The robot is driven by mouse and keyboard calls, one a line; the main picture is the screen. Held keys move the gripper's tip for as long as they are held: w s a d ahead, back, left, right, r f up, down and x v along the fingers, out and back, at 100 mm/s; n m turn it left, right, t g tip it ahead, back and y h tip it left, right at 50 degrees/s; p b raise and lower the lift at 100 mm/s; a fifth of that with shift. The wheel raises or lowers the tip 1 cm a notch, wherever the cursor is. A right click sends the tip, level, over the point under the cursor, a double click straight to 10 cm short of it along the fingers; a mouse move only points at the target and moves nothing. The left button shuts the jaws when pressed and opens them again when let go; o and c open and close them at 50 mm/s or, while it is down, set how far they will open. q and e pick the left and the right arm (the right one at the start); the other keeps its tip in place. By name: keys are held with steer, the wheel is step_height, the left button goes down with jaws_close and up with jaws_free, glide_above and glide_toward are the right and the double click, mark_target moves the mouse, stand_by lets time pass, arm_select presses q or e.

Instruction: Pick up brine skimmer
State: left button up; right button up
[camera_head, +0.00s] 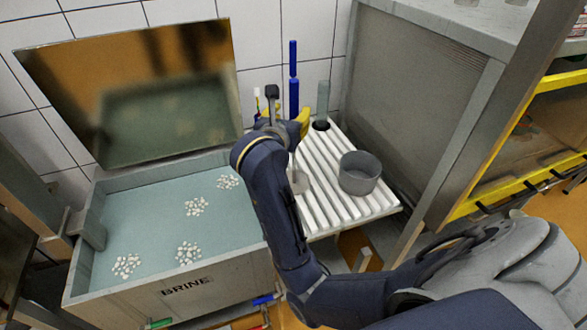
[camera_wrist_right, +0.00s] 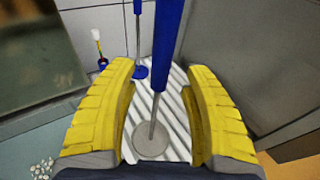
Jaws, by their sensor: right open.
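The brine skimmer looks to be the upright tool with a blue handle (camera_wrist_right: 167,45), a thin metal rod and a flat grey disc (camera_wrist_right: 150,140) at its foot. In the head view its disc (camera_head: 299,182) is low over or on the white slatted rack (camera_head: 325,205); I cannot tell if it touches. My right gripper (camera_head: 285,120) is open, its yellow fingers on either side of the skimmer. In the wrist view the right gripper (camera_wrist_right: 160,115) has handle and rod between the fingers, with gaps on both sides. My left gripper is not in view.
A second blue-handled tool (camera_wrist_right: 137,70) stands behind. A grey mould (camera_head: 360,172) and a grey-green cylinder (camera_head: 322,100) are on the rack. The brine tank (camera_head: 190,292) with white curds is at left, its lid (camera_head: 130,95) raised. A grey panel (camera_head: 415,115) stands at right.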

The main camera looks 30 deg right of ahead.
mark_target(293, 112)
steer(key=shift+x, duration=1.85)
steer(key=shift+c, duration=0.2)
jaws_close()
